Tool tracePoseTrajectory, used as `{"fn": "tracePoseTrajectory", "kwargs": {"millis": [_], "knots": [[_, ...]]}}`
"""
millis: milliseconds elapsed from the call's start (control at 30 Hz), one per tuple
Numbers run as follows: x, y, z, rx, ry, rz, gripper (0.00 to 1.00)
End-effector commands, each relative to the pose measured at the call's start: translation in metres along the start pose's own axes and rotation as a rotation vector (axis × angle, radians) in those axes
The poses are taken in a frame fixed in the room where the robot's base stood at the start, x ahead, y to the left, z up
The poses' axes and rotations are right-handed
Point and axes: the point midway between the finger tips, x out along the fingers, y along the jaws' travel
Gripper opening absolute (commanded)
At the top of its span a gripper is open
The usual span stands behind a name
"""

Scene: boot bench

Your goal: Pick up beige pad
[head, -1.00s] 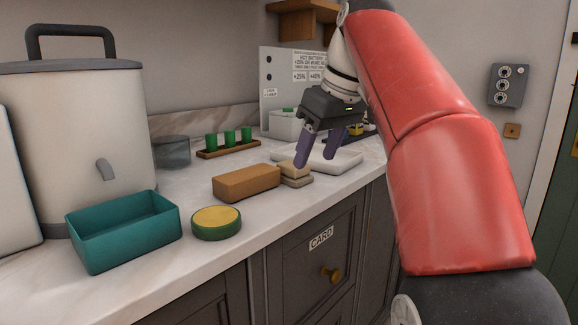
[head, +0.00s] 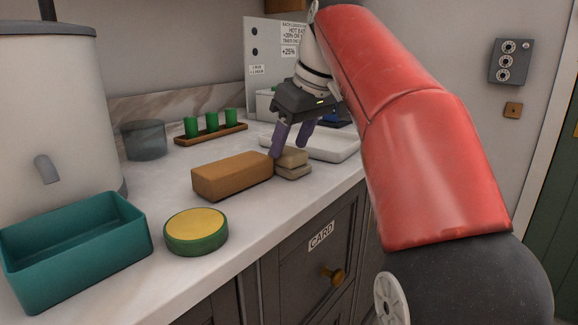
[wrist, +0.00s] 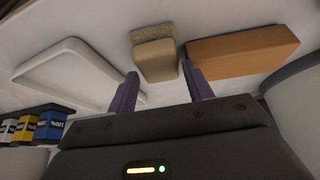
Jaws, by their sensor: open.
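The beige pad (head: 292,163) sits on the counter at the right end of the brown block, close to the counter's front edge. It looks like two stacked beige layers. In the wrist view the beige pad (wrist: 157,62) lies beyond the fingertips, roughly centred between them, with a rougher strip along its far side. My gripper (head: 290,148) is open, with purple fingers pointing down at the pad. In the wrist view my gripper (wrist: 160,73) has nothing between its fingers. Whether a finger touches the pad cannot be told.
The brown block (head: 232,175) stands close on the pad's left, and a white tray (head: 335,146) lies behind it to the right. A green-and-yellow round tin (head: 196,231) and a teal bin (head: 75,250) are at the front left. Green cups (head: 211,122) stand on a board behind.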

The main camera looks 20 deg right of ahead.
Motion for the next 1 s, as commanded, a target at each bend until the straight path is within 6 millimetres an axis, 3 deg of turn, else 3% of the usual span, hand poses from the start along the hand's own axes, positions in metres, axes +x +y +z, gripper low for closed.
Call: {"fn": "tracePoseTrajectory", "kwargs": {"millis": [33, 133, 367, 600, 867, 1000], "knots": [[0.025, 0.000, 0.005, 0.000, -0.041, -0.024, 0.56], [0.031, 0.000, 0.005, 0.000, -0.040, -0.023, 0.56], [0.032, 0.001, 0.005, 0.001, -0.041, -0.023, 0.56], [0.032, 0.001, 0.005, 0.002, -0.043, -0.023, 0.28], [0.030, 0.002, 0.004, 0.002, -0.043, -0.023, 0.27], [0.020, 0.002, -0.001, 0.003, -0.040, -0.021, 0.27]]}}
